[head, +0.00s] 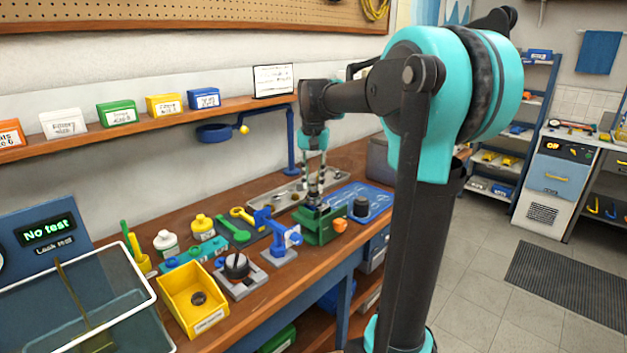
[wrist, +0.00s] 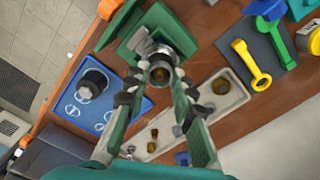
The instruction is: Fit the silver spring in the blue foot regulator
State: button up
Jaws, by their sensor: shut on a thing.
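My gripper (wrist: 162,62) is shut on a small round grey metal piece (wrist: 160,74) in the wrist view, apparently the silver spring seen end-on. In the head view my gripper (head: 313,200) points down at the green vise (head: 322,229). The green vise also shows in the wrist view (wrist: 131,46), with a dark and silver round body (wrist: 174,38) in it, close to my fingertips. That body may be the regulator; no blue foot is clear on it. I cannot tell whether the held piece touches it. A black cylindrical part (head: 361,206) stands on the blue mat (head: 372,193).
A grey metal tray (wrist: 232,110) with several small round parts lies beside the vise. A blue clamp stand (head: 283,240), a yellow bin (head: 190,290) and wrenches (head: 233,230) lie to the left. Labelled boxes line the shelf (head: 150,122) behind.

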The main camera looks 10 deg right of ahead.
dwell(0.3)
jog(key=o, duration=1)
jog(key=shift+o, duration=0.3)
jog(key=o, duration=0.4)
jog(key=shift+r, duration=3.95)
